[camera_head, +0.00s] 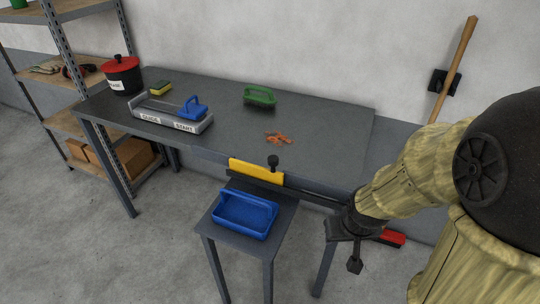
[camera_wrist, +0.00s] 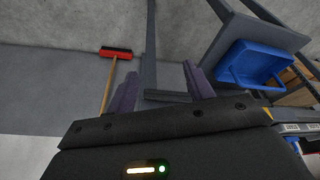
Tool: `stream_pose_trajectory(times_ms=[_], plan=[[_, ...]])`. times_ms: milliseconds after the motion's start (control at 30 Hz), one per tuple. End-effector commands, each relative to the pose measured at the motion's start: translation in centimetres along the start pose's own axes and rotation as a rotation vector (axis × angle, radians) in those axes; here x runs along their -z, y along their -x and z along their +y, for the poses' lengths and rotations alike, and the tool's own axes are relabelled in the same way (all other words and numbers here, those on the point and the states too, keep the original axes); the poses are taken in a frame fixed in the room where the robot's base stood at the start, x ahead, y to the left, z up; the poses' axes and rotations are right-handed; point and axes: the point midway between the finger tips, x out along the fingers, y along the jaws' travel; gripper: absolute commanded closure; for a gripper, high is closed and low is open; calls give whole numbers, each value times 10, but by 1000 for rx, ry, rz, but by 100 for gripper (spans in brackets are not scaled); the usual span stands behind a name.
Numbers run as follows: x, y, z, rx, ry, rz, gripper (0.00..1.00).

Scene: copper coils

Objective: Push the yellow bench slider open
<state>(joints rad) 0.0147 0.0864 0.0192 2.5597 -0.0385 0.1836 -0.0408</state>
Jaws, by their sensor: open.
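The yellow slider (camera_head: 257,172) is a flat yellow plate at the front edge of the grey bench (camera_head: 330,130). A black knob (camera_head: 273,161) stands up at its right end, and a dark rail runs to the right of it. My gripper (camera_wrist: 158,82) is open, with two purple-grey fingers apart and nothing between them. In the head view my gripper (camera_head: 352,245) is low at the right, in front of the bench edge, right of the slider and apart from it. The slider is not clearly visible in the wrist view.
A blue tray (camera_head: 274,211) sits on a small stand below the slider.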

Motion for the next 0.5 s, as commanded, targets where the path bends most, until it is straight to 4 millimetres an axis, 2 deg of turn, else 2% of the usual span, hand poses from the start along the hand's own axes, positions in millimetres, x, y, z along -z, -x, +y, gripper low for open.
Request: stream_pose_trajectory(times_ms=[233, 500], plan=[[51, -34, -12, 32, 203, 196, 48], [90, -61, -52, 138, 382, 467, 48]])
